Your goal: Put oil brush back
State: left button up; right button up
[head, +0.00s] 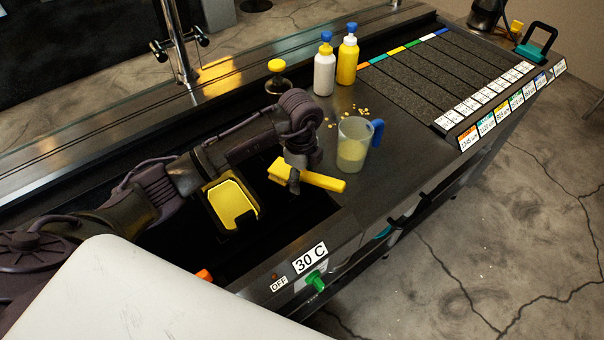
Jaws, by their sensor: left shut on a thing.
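My left gripper (294,184) is shut on the yellow oil brush (325,182), whose handle sticks out to the right of the fingers. My arm and gripper hide part of the brush, and its bristles cannot be made out. The brush is apart from this tray. My right gripper is not in view.
A clear pitcher with a blue handle (353,148) stands close to the right of the brush. Behind stand a white bottle (324,72), a yellow bottle (347,62) and a yellow-topped press (277,82). Yellow bits (362,111) lie scattered.

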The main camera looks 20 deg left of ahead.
pick_arm(q)
jog(key=shift+f, duration=0.1)
jog(key=o, duration=1.4)
jog(key=shift+r, duration=0.45)
notch_tip(320, 180, up, 11)
jog(key=shift+a+f+b, duration=0.1)
jog(key=shift+f+b, duration=0.05)
jog(key=shift+b, duration=0.95)
jog(key=shift+r, duration=0.35)
